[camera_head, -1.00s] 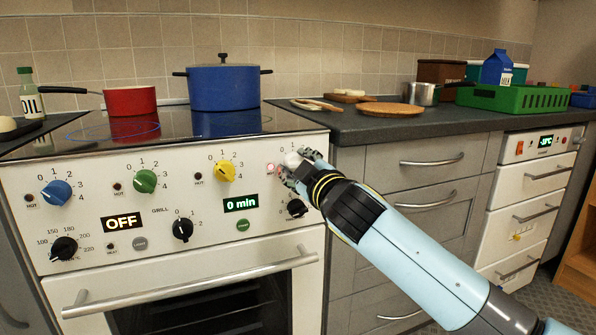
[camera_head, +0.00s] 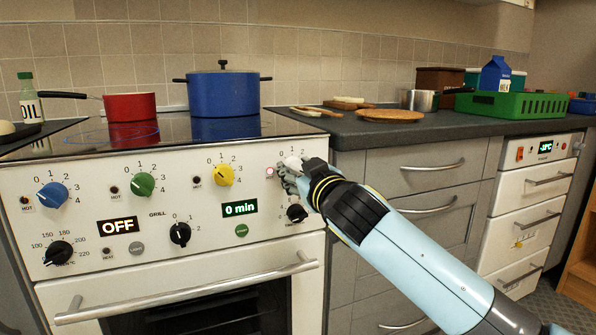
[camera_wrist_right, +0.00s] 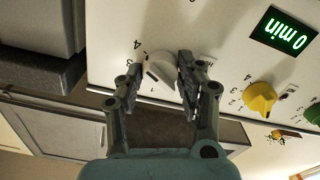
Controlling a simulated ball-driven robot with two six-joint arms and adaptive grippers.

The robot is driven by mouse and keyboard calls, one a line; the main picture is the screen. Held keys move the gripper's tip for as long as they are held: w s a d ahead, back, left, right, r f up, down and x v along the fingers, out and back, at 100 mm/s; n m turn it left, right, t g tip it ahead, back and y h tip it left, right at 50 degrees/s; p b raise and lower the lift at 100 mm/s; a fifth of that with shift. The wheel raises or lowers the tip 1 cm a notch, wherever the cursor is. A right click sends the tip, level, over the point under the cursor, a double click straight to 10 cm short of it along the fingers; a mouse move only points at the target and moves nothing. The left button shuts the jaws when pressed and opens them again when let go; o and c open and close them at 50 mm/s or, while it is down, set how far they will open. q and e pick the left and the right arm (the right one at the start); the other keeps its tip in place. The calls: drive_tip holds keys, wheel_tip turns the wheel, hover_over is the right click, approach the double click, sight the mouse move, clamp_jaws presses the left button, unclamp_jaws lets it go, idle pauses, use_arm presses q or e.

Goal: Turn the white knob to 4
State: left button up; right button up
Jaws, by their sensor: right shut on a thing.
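The white knob (camera_head: 292,162) is at the right end of the upper knob row on the stove's front panel. It also shows in the right wrist view (camera_wrist_right: 160,66), with scale numbers around it. A dark mark on it faces the lower left there, near the 1; the exact setting is hard to read. My right gripper (camera_wrist_right: 160,78) has one finger on each side of the knob and is shut on it. In the head view the right gripper (camera_head: 289,179) partly covers the knob and its scale. My left gripper is not in view.
A black timer knob (camera_head: 297,213) sits just below my gripper, and a yellow knob (camera_head: 223,175) to the left. A blue pot (camera_head: 224,92) and red pan (camera_head: 130,106) stand on the hob. The counter's front is clear.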

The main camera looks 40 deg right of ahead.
drive_tip(key=shift+f, duration=0.2)
drive_tip(key=o, duration=1)
drive_tip(key=shift+c, duration=0.2)
drive_tip(key=shift+o, duration=0.9)
drive_tip(key=shift+r, duration=0.1)
drive_tip(key=v, duration=1.2)
